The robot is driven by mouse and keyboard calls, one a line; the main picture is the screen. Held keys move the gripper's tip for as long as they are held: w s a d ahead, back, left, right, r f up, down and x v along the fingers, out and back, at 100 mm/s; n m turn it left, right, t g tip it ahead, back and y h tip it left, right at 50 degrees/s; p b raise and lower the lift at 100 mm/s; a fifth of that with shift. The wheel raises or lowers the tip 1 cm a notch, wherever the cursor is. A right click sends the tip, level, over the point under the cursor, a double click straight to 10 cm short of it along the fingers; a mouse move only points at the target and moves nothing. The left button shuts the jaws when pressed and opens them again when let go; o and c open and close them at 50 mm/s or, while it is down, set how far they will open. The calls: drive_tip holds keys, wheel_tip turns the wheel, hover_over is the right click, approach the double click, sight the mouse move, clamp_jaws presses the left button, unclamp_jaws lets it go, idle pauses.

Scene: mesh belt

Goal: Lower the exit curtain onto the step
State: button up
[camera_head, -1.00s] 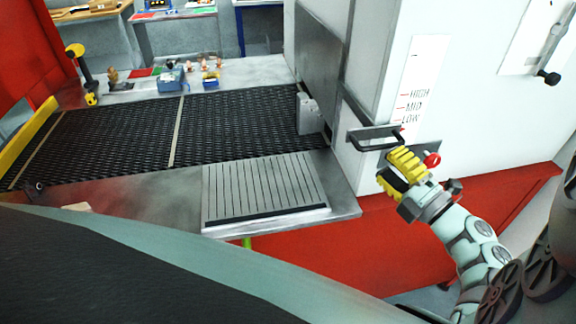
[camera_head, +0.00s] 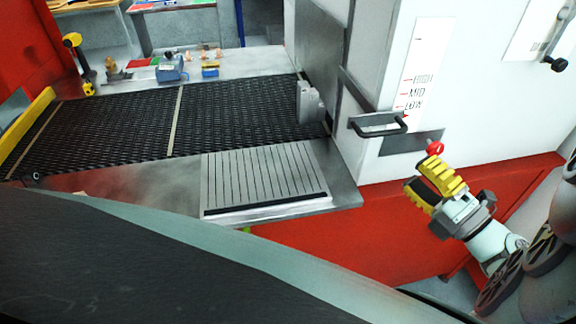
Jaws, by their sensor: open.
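The exit curtain (camera_head: 318,45) is a grey metal plate at the machine's opening, over the right end of the mesh belt. A black bar handle (camera_head: 378,124) sticks out from the white housing, level with the LOW mark of the HIGH, MID, LOW scale (camera_head: 415,75). A red knob (camera_head: 434,148) sits right of the handle on a grey plate. My gripper (camera_head: 420,186) is open and empty, its yellow fingers below and right of the handle, close under the red knob. I cannot tell which ledge is the step.
The dark mesh belt (camera_head: 130,125) runs left, with a grey block (camera_head: 309,103) at its right end. A ribbed plate (camera_head: 262,178) lies on the front ledge. Blue boxes and small items stand behind the belt. A red panel (camera_head: 340,240) runs below the housing.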

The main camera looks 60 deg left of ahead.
drive_tip(key=d+f+b, duration=0.1)
drive_tip(key=d+b, duration=0.1)
drive_tip(key=d, duration=0.6)
drive_tip(key=shift+d+f, duration=0.2)
drive_tip(key=shift+d, duration=0.1)
idle(0.3)
drive_tip(key=shift+f+b, duration=0.15)
drive_tip(key=shift+b, duration=0.3)
drive_tip(key=d+f, duration=0.1)
drive_tip(key=d, duration=0.6)
drive_tip(key=shift+d, duration=0.15)
idle(0.7)
